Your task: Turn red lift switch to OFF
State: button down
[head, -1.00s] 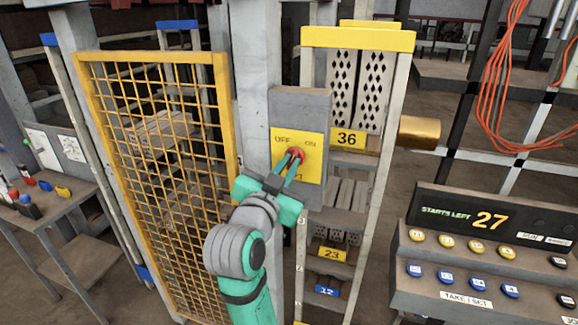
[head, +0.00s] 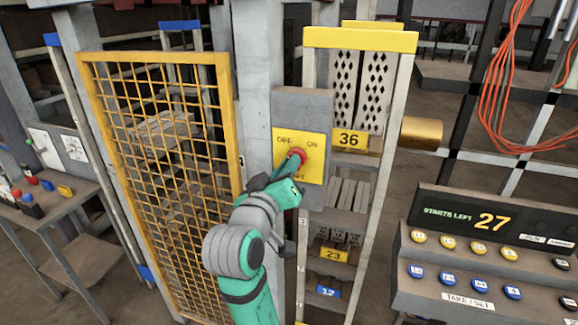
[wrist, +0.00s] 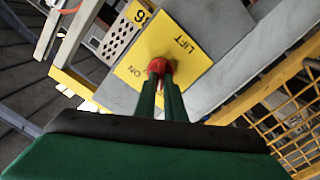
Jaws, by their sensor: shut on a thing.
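The red lift switch (head: 299,157) sits on a yellow plate (head: 312,172) fixed to a grey box on a post. The plate reads OFF at upper left and ON at upper right in the head view. My gripper (head: 294,163) is shut on the red switch, its green fingers on either side of the knob. In the wrist view the red knob (wrist: 159,65) shows between the fingertips, with LIFT and ON printed on the plate (wrist: 178,42). The fingers hide part of the knob, so its pointing direction is hard to tell.
A yellow mesh gate (head: 160,160) stands left of the post. A shelf rack with a yellow top bar (head: 360,40) stands right, with a brass cylinder (head: 421,133) beside it. A control console (head: 490,250) showing 27 is at lower right.

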jog(key=shift+a+n, duration=0.1)
jog(key=shift+n, duration=1)
jog(key=c, duration=1.8)
grip_release()
jog(key=shift+c, duration=0.2)
jog(key=v, duration=1)
jog(key=shift+s, duration=0.4)
jog(key=shift+a, duration=0.1)
